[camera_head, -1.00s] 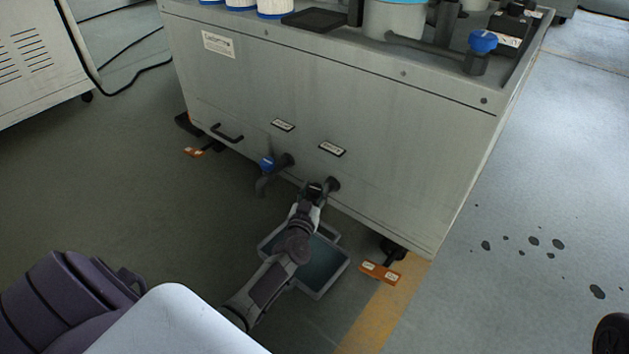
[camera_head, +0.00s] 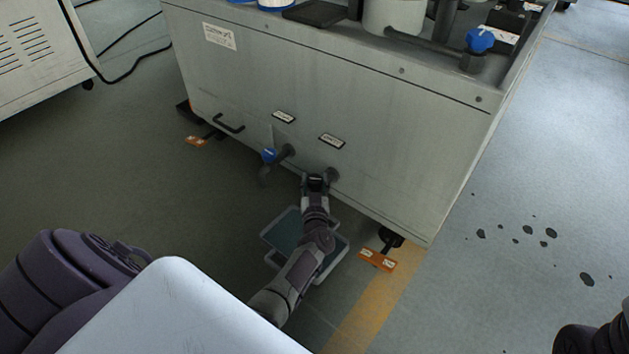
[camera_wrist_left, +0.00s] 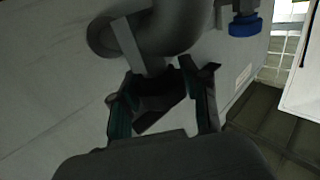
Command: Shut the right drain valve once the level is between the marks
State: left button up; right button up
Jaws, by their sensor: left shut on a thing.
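The right drain valve (camera_head: 333,175) sticks out low on the front of the grey tank cabinet, under the right-hand label. My left gripper (camera_head: 316,182) is at it, covering most of its handle in the head view. In the left wrist view my left gripper (camera_wrist_left: 160,95) has its fingers on both sides of the dark valve handle (camera_wrist_left: 157,84), shut on it, below the thick grey pipe (camera_wrist_left: 175,28). The left drain valve (camera_head: 269,156) has a blue handle. No level or marks can be made out. My right gripper is not in view.
A shallow tray (camera_head: 342,248) lies on the floor under the valves, partly behind my left arm. Orange-tagged feet (camera_head: 377,260) stick out at the cabinet's corners. A blue-handled valve (camera_head: 481,40) sits on top. Dark spots mark the floor on the right.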

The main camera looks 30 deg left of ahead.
aim_at(315, 187)
pick_arm(q)
jog(key=o, duration=1.2)
jog(key=shift+c, duration=0.2)
jog(key=v, duration=0.7)
jog(key=shift+s+d, duration=0.15)
jog(key=shift+s, duration=0.1)
jog(key=shift+r, duration=0.1)
